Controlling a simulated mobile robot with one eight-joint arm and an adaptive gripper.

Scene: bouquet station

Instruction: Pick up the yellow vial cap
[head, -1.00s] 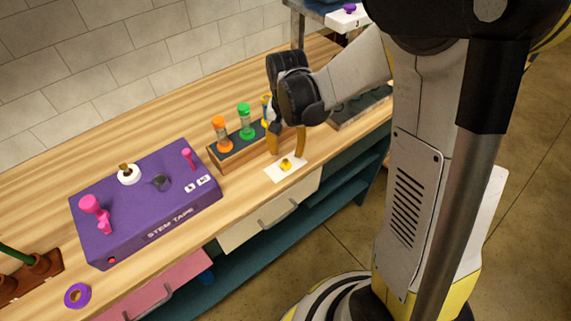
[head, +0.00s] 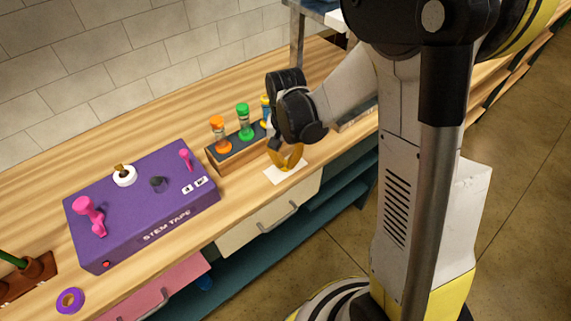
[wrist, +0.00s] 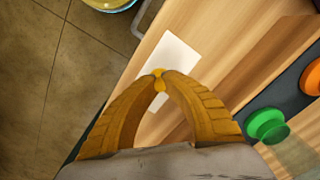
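The yellow vial cap (wrist: 159,86) is small and sits between my fingertips in the wrist view. In the head view my fingers hide it. My gripper (wrist: 160,76) has its two ochre fingers closed in on the cap from both sides. In the head view my gripper (head: 288,167) points down at the white card (head: 280,178) on the workbench's front part. The card also shows behind the fingertips in the wrist view (wrist: 176,58). I cannot tell whether the cap is touching the card or slightly above it.
A wooden rack (head: 238,154) with an orange-capped vial (head: 220,133) and a green-capped vial (head: 244,120) stands just behind my gripper. A third vial (head: 265,108) is partly hidden. A purple stem tape box (head: 140,205) stands to the left. The bench's front edge is close.

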